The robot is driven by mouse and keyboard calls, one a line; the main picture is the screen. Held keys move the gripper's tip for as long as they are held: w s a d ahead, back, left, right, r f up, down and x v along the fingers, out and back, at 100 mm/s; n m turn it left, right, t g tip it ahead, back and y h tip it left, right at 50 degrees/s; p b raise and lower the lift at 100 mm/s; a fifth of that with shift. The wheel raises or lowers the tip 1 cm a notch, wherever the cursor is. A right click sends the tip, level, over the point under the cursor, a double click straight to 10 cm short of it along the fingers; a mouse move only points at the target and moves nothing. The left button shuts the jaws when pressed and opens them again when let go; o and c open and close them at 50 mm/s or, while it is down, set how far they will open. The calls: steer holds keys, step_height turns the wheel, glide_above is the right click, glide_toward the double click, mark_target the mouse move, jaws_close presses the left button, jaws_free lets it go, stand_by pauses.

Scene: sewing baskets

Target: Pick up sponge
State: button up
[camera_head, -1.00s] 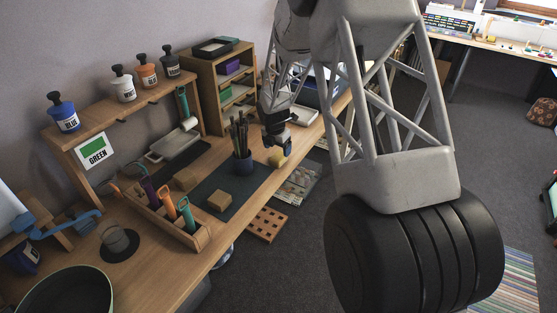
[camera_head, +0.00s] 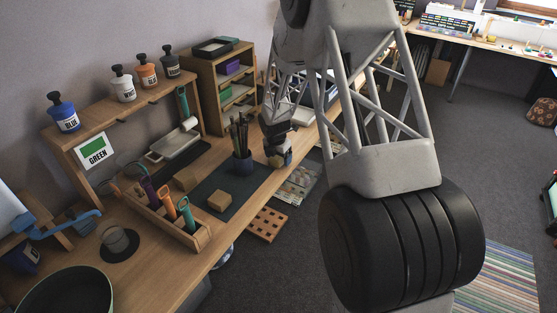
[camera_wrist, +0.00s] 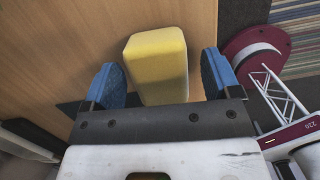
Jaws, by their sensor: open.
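The sponge (camera_wrist: 157,62) is a yellow block on the wooden table (camera_wrist: 60,40) in the wrist view. My gripper (camera_wrist: 162,75) is open, with one blue finger pad on each side of the sponge. The sponge lies between the pads, with visible gaps. In the head view my gripper (camera_head: 279,157) is low over the table's right edge, beside the cup of brushes (camera_head: 242,162). There the sponge is mostly hidden by the gripper.
A dark mat (camera_head: 232,184) with a tan block (camera_head: 219,201) lies left of my gripper. A wooden tool caddy (camera_head: 190,238) stands further forward. Wooden shelves (camera_head: 207,103) stand behind. The table edge drops to the floor on the right.

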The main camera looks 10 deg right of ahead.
stand_by(0.4)
steer(key=c, duration=1)
steer(key=shift+r, duration=0.1)
steer(key=shift+r, duration=0.75)
step_height(320, 180, up, 2)
steer(key=shift+r, duration=0.1)
steer(key=s+r, duration=0.1)
steer(key=s, duration=1.5)
steer(key=shift+a, duration=0.35)
